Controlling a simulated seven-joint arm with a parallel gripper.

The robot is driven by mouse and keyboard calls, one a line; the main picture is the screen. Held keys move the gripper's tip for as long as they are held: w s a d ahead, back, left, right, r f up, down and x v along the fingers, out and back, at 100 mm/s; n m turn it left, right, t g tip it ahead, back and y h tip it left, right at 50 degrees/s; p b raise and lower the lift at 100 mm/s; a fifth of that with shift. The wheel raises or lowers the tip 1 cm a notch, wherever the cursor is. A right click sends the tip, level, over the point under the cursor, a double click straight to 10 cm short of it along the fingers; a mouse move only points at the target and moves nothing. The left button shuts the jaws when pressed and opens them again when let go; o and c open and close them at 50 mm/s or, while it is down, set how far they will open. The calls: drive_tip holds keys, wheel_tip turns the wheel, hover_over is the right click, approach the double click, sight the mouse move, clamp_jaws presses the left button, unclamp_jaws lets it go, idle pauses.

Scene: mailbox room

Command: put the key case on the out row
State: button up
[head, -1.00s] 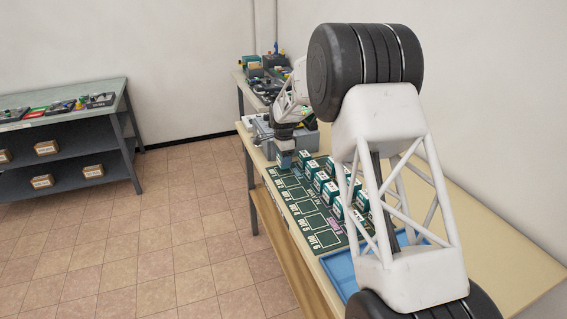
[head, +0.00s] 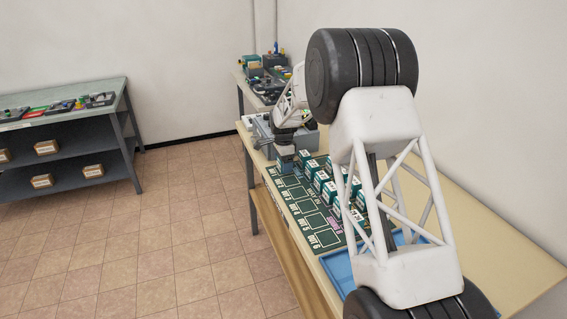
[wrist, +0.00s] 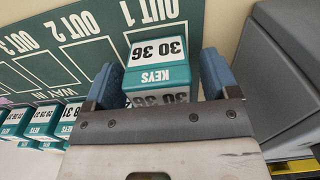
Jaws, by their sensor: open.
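A green-and-white key case marked "30 36 KEYS" (wrist: 158,60) stands at the OUT 1 place of the dark green mat (wrist: 52,70) in the wrist view. The case covers most of that place, so its exact fit in the outline is hidden. My gripper (wrist: 160,80) is open, with one blue finger on each side of the case. Whether the fingers touch it I cannot tell. In the head view my gripper (head: 285,162) is at the far end of the mat, and the case there is too small to make out.
Several similar key cases (wrist: 42,122) stand in rows on the mat, left of my gripper in the wrist view. OUT 2 and the nearer OUT places look bare. A grey box (wrist: 285,75) stands close on the right. A blue tray (head: 338,268) lies at the mat's near end.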

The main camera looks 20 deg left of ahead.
drive_tip(key=shift+r, duration=0.15)
wheel_tip(320, 180, up, 12)
idle(0.7)
idle(0.9)
